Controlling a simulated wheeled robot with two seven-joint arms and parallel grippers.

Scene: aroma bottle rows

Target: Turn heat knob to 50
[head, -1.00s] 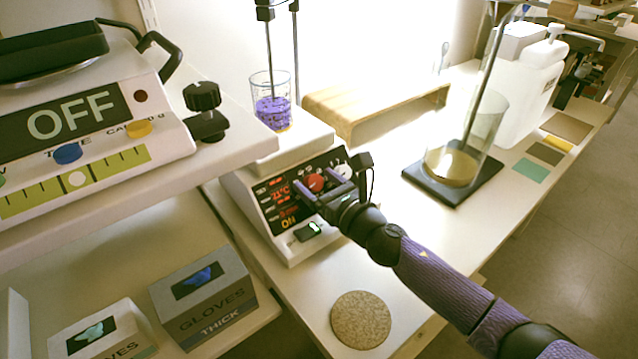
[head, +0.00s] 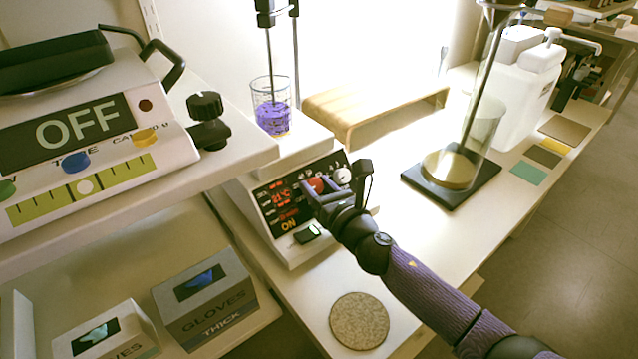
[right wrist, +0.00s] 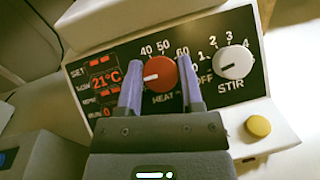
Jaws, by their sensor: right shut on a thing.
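The red heat knob (right wrist: 160,75) sits on the black panel of the white hotplate stirrer (head: 262,160), below the numbers 40 and 50 and left of 60. Its white mark points left in the right wrist view. My right gripper (right wrist: 160,84) has its purple fingers on both sides of the knob and is shut on it. In the head view the right gripper (head: 322,190) partly covers the knob (head: 316,186). The panel display (right wrist: 105,77) reads 21°C. My left gripper is not in view.
The white stir knob (right wrist: 233,62) is just right of the heat knob, with a yellow button (right wrist: 258,126) below. A beaker of purple liquid (head: 272,112) stands on the hotplate.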

